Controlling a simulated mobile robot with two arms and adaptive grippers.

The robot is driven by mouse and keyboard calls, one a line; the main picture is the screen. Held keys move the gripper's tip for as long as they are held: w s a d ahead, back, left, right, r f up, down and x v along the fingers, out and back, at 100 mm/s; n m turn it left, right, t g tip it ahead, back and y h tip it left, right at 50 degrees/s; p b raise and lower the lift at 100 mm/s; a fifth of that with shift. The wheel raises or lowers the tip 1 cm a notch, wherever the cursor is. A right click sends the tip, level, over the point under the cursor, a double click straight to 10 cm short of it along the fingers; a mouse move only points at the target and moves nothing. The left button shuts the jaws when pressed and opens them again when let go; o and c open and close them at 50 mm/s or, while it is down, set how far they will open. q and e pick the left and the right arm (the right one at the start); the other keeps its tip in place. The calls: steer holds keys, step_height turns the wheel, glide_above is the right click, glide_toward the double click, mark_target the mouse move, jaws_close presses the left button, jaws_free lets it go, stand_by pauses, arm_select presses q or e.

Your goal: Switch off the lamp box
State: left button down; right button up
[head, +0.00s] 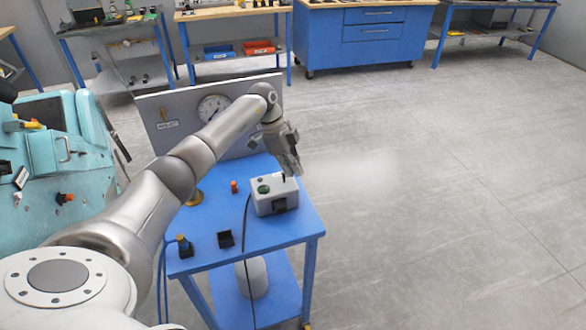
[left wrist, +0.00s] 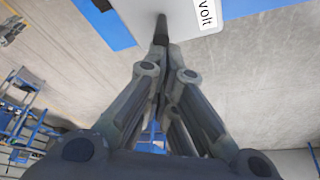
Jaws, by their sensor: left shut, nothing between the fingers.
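The lamp box (head: 275,203) is a small grey box on the blue table, near its right edge. A green round part (head: 263,189) and a small dark upright part (head: 283,178) are on its top, and a black part shows on its front. My left gripper (head: 296,173) points down just above the box's back right corner, shut and empty. In the left wrist view its closed fingertips (left wrist: 161,38) lie over a pale grey surface (left wrist: 185,14) with a white label reading "volt". Whether they touch it I cannot tell. My right gripper is not in view.
The blue table (head: 213,261) also holds a small red-orange part (head: 234,187), a black open block (head: 225,239) and a dark part with a yellowish top (head: 184,246). A panel with a dial (head: 213,107) stands behind. A black cable runs beside the box. Floor at right is clear.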

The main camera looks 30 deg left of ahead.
arm_select(q)
steer(key=shift+w+a, duration=0.15)
steer(key=shift+a, duration=0.1)
steer(key=shift+r, duration=0.15)
steer(key=shift+r+p, duration=0.75)
steer(key=shift+p, duration=0.15)
